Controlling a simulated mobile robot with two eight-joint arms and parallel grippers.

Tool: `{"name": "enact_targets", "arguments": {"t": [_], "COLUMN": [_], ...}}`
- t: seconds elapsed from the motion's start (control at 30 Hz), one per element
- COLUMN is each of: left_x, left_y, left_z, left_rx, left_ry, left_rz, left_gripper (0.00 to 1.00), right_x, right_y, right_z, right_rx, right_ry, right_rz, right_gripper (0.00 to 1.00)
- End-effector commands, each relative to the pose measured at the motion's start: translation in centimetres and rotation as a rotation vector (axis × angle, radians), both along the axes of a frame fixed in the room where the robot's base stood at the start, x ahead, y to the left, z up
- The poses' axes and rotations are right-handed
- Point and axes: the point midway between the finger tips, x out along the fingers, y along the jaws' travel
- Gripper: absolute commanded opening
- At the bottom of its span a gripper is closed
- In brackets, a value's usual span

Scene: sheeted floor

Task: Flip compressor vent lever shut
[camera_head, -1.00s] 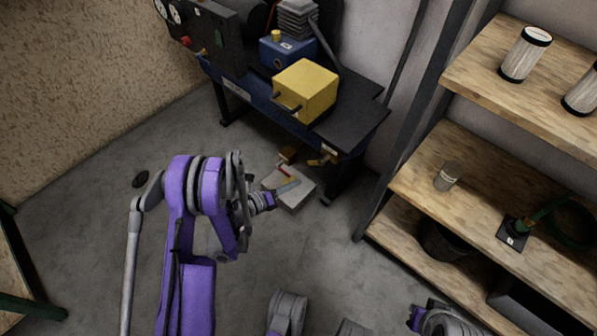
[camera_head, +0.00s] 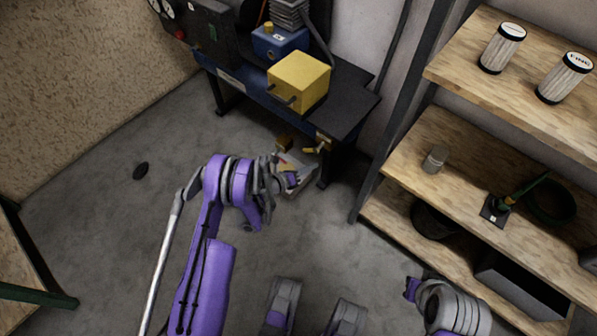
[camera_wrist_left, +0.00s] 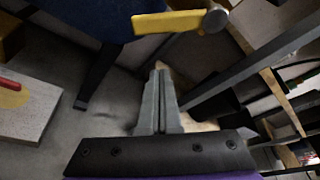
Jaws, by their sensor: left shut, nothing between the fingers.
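The yellow vent lever (camera_head: 312,150) sits low under the right end of the compressor bench. In the left wrist view the lever (camera_wrist_left: 170,22) lies roughly level at the top, joined to a round grey metal end at its right. My left gripper (camera_wrist_left: 158,72) is shut and empty. Its fingertips point up the picture towards the lever, below it in that view with a visible gap. In the head view the left wrist hides the fingertips, near the bench's right leg. My right arm shows at the bottom right of the head view, but its fingers do not.
A pale slab (camera_wrist_left: 28,108) with a red-handled tool lies on the floor left of the gripper. The bench (camera_head: 345,112) carries a yellow box (camera_head: 299,80). Wooden shelves (camera_head: 440,200) stand close on the right. The floor to the left is mostly clear.

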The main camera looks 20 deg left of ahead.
Motion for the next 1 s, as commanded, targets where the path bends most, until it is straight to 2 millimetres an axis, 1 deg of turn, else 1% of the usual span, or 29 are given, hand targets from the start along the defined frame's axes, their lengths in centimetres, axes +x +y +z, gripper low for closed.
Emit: {"name": "enact_targets", "arguments": {"t": [0.03, 0.1, 0.2, 0.33, 0.77, 1.0], "left_x": [0.5, 0.7, 0.9, 1.1, 1.1, 1.2], "left_y": [0.2, 1.1, 1.9, 2.4, 2.5, 2.8], "left_z": [0.3, 1.3, 2.1, 2.7, 2.9, 3.0], "left_rx": [0.001, 0.001, 0.001, 0.000, 0.002, 0.044], "left_ry": [0.000, 0.000, 0.000, -0.001, -0.001, -0.016], "left_rz": [0.003, 0.003, 0.003, 0.001, 0.001, 0.001], "left_gripper": [0.00, 0.00, 0.00, 0.00, 0.00, 0.00], "right_x": [0.0, 0.0, 0.0, 0.0, 0.0, 0.0], "right_y": [0.0, 0.0, 0.0, 0.0, 0.0, 0.0], "right_z": [-0.1, 0.0, 0.1, 0.1, 0.1, -0.1], "right_rx": [0.000, 0.000, 0.000, 0.000, 0.000, 0.000], "right_ry": [0.000, 0.000, 0.000, 0.000, 0.000, 0.000], "right_rz": [0.000, 0.000, 0.000, 0.000, 0.000, 0.000], "right_gripper": [0.00, 0.00, 0.00, 0.00, 0.00, 0.00]}}
